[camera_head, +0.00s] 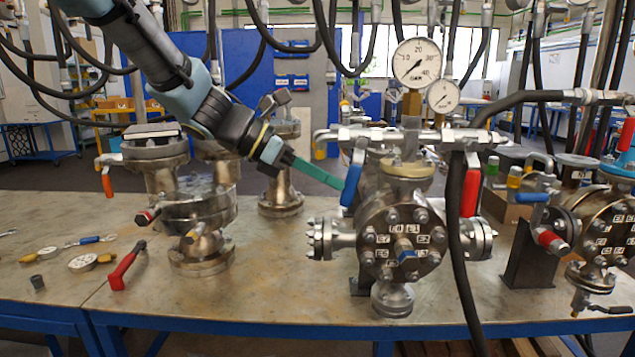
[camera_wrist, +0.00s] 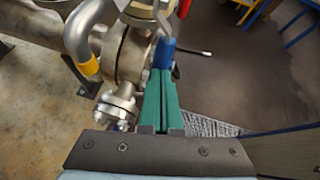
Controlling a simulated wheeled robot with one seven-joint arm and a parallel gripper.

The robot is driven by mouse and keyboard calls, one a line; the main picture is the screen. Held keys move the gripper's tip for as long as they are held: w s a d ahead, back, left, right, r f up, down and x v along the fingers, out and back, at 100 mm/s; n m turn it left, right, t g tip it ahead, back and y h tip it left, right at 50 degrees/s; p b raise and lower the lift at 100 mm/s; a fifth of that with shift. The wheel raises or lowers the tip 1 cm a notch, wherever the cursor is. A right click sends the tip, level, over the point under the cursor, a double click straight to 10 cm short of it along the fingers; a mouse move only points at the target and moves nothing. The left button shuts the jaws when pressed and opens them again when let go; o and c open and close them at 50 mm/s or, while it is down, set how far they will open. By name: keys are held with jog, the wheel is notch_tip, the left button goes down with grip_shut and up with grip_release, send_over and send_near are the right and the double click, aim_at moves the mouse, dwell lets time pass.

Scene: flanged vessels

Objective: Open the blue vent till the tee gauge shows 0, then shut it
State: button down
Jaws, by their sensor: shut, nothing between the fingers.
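The blue vent handle (camera_head: 352,178) hangs down, slightly tilted, at the left end of the silver manifold (camera_head: 400,137) above the flanged vessel. It shows in the wrist view (camera_wrist: 165,52) just past my fingertips. My gripper (camera_head: 338,184) has green fingers closed together, empty, with the tips at the left side of the blue handle; I cannot tell whether they touch. In the wrist view the gripper (camera_wrist: 161,75) points at the handle's end. A large dial gauge (camera_head: 417,63) and a smaller one (camera_head: 442,97) stand on the manifold; their exact readings are too small to tell.
A red handle (camera_head: 470,190) hangs at the manifold's right, beside a black hose (camera_head: 455,230). Another flanged vessel (camera_head: 185,210) stands left, with a red-handled tool (camera_head: 127,266) on the table before it. The table front between the vessels is clear.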

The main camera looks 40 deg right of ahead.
jog(key=shift+s+d+f+g+h+b, duration=0.35)
jog(key=shift+s+d+f+g+h, duration=0.1)
jog(key=shift+d+f+h, duration=0.1)
dwell(0.5)
